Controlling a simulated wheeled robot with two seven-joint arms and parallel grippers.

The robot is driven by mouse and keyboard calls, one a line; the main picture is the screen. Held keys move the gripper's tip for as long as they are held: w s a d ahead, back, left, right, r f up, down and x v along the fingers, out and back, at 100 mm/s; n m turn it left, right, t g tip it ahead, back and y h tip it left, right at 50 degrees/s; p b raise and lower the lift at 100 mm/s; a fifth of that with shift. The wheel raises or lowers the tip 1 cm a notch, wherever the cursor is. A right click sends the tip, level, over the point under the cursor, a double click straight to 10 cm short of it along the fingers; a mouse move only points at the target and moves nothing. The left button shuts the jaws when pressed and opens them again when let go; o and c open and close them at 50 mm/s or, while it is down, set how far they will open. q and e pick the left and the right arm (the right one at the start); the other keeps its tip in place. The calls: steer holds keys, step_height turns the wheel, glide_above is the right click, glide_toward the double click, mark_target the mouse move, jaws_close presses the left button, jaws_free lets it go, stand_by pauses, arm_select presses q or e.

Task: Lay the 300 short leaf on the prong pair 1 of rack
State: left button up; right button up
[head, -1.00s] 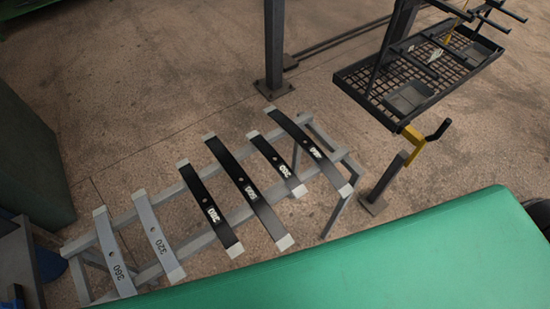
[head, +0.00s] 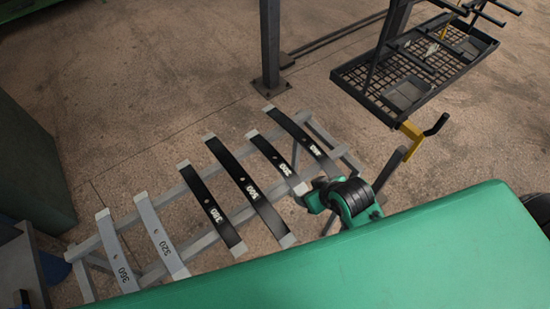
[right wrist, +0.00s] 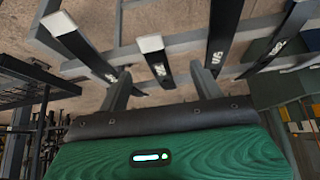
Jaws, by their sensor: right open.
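Several black leaves with pale ends lie across a grey stand (head: 190,212). In the head view my right arm reaches the stand's right end and covers part of the rightmost leaf. The dark rack (head: 368,82) with prongs stands at upper right, partly cut off. My left gripper is out of view.
Two grey leaves marked 360 (head: 117,250) and 320 (head: 160,236) lie at the stand's left end. A dark post (head: 270,50) stands behind the stand. A green surface (head: 400,255) fills the lower right.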

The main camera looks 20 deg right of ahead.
steer(key=w+r+t+y, duration=0.1)
steer(key=w+t, duration=0.1)
steer(key=w, duration=0.8)
steer(key=p, duration=0.1)
glide_toward(276, 158)
steer(key=shift+w+a+f+n, duration=0.25)
steer(key=shift+w+f+n, duration=0.15)
steer(key=shift+w+f, duration=0.65)
steer(key=shift+w+a+f, duration=0.1)
steer(key=shift+w+f, duration=0.15)
steer(key=shift+w, duration=0.15)
steer(key=shift+w+a+f+p, duration=0.15)
steer(key=shift+w+f+p, duration=0.05)
steer(key=shift+f+p, duration=0.2)
steer(key=p+x, duration=0.1)
steer(key=x, duration=0.2)
steer(key=shift+s, duration=0.2)
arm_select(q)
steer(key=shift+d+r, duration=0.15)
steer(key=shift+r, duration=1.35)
arm_select(e)
steer(key=shift+x, duration=0.8)
jaws_close()
